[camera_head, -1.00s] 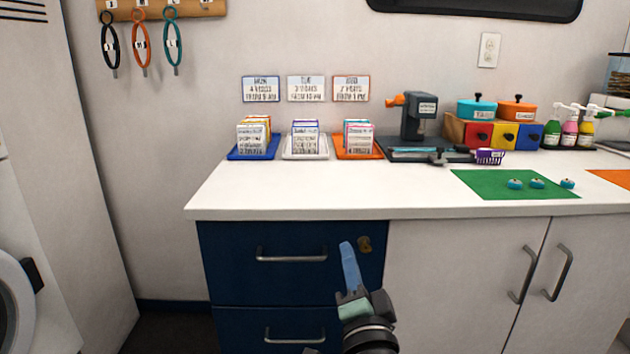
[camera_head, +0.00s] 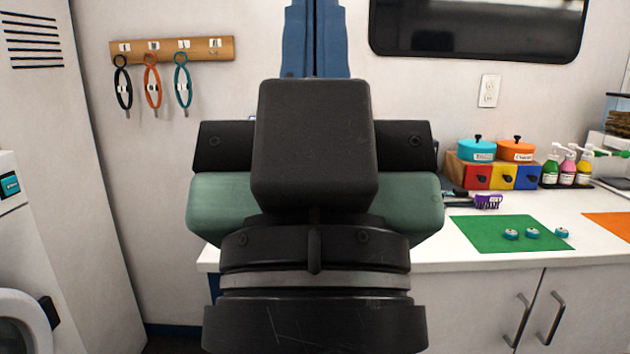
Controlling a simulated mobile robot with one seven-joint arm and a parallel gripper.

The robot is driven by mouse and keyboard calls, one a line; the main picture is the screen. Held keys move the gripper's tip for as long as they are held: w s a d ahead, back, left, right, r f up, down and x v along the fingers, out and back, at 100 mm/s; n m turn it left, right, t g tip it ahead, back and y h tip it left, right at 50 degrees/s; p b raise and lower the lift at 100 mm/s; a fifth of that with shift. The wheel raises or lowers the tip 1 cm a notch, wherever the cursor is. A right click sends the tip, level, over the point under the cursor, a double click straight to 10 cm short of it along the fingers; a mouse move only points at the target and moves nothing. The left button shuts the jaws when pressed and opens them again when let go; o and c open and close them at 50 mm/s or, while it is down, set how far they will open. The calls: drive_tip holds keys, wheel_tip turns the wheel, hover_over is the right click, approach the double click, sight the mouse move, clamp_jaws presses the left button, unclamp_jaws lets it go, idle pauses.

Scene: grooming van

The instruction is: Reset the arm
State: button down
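My gripper (camera_head: 315,30) is raised upright close in front of the head camera, in the middle of the view. Its two blue fingers point up and sit side by side against the wall behind, with no clear gap and nothing seen between them. The fingertips reach the top edge of the picture. The dark block and green housing of my wrist fill the centre and hide the finger bases. They also cover the left part of the counter and the card trays there.
A white counter (camera_head: 440,257) runs right, with a green mat (camera_head: 485,232) holding small teal-edged discs (camera_head: 532,233). Loops hang from a wooden rack (camera_head: 205,48) on the left wall.

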wheel_tip(320, 180, up, 23)
drive_tip(key=p, duration=2)
drive_tip(key=shift+f, duration=0.2)
